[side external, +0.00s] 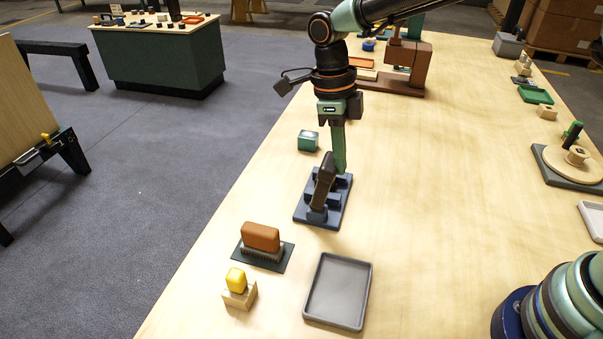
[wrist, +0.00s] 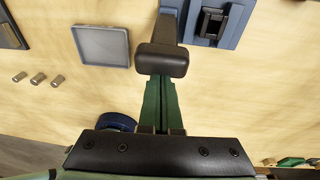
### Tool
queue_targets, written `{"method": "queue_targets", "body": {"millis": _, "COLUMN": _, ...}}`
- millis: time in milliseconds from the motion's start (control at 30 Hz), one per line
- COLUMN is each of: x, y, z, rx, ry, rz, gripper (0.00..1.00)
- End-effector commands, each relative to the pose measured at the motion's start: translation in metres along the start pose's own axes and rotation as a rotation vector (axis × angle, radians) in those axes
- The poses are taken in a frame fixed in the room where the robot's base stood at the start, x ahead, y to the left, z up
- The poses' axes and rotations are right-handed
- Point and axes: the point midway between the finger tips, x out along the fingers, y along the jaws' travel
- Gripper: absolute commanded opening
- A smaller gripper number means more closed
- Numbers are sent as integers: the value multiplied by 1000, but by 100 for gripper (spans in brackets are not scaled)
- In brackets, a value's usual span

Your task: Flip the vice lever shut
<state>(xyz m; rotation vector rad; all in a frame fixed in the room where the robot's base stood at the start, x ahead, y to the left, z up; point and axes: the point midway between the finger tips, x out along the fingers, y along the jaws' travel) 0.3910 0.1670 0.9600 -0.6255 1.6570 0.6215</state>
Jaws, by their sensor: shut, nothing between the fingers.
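The vice (side external: 340,207) is a dark blue block on a flat base near the middle of the bench. Its dark brown lever (side external: 322,183) stands up, leaning slightly to the right in the side view. In the wrist view the lever's thick dark grip (wrist: 162,60) lies across the ends of my fingers, and the blue vice (wrist: 232,30) is at the upper right. My gripper (side external: 340,170) points down with its green fingers shut and empty, right beside the lever's upper end. The fingertips (wrist: 158,84) are partly hidden by the grip; I cannot tell whether they touch it.
A grey tray (side external: 313,313), a brown brush (side external: 261,237) and a yellow piece on a wooden block (side external: 238,299) lie nearer the camera. A teal block (side external: 308,141) is behind the vice. Small metal cylinders (wrist: 37,79) show in the wrist view. The bench right of the vice is clear.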

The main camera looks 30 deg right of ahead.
Motion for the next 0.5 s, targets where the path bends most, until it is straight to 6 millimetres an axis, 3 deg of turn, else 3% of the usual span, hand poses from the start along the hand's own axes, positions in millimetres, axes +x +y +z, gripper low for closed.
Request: {"method": "queue_targets", "body": {"millis": 500, "x": -11, "y": 1, "z": 64, "rx": -1, "ry": 6, "rz": -7, "gripper": 0}}
